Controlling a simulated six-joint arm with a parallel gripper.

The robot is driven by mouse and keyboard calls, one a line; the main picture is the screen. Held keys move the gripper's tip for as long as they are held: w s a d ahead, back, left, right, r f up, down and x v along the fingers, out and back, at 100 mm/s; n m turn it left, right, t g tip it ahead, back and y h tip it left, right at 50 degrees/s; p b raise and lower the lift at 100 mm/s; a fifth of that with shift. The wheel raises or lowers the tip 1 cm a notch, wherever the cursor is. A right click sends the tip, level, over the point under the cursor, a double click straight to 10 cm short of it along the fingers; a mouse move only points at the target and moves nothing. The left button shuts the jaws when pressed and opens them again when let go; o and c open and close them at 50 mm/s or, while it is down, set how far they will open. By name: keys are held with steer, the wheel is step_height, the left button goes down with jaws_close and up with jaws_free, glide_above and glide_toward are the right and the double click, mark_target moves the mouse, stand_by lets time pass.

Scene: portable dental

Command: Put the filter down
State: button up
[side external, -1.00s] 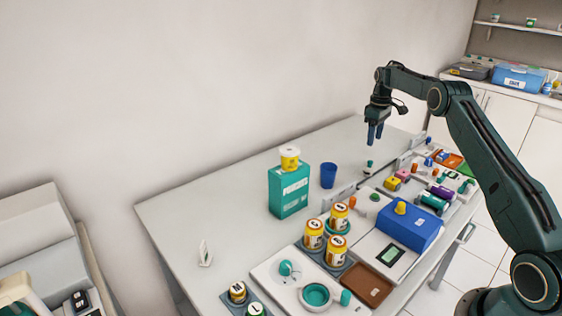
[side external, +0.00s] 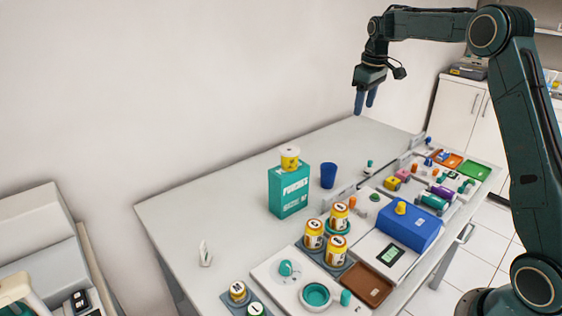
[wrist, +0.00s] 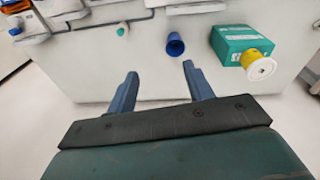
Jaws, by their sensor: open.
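My gripper (side external: 364,107) is open and empty, high above the far part of the white table in the side view. Its two blue fingers stand apart in the wrist view (wrist: 160,72), with nothing between them. A small piece with a teal top (side external: 369,163) stands on the table below my gripper, clear of the fingers. A teal piece, seemingly the same one, shows in the wrist view (wrist: 122,31). It is too small to tell surely whether it is the filter.
A blue cup (side external: 328,175) and a teal box (side external: 289,191) with a yellow-and-white container (side external: 289,158) on top stand nearby. Trays with jars (side external: 336,251), a blue box (side external: 409,229) and small coloured parts line the right side. The table's left part is mostly clear.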

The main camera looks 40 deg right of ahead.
steer(key=s+a+r+t, duration=0.1)
steer(key=s+a+r, duration=0.3)
steer(key=s+a, duration=0.35)
steer(key=s+a+r+t, duration=0.1)
steer(key=s+a+r, duration=0.4)
steer(key=s+a, duration=0.25)
steer(key=s+a+f+t, duration=0.1)
steer(key=s+a+f, duration=0.2)
steer(key=s, duration=0.6)
steer(key=s+a+f+m+t, duration=0.1)
steer(key=s+a+f, duration=0.3)
steer(key=s, duration=0.5)
steer(key=shift+a+y, duration=0.3)
steer(key=shift+a, duration=0.45)
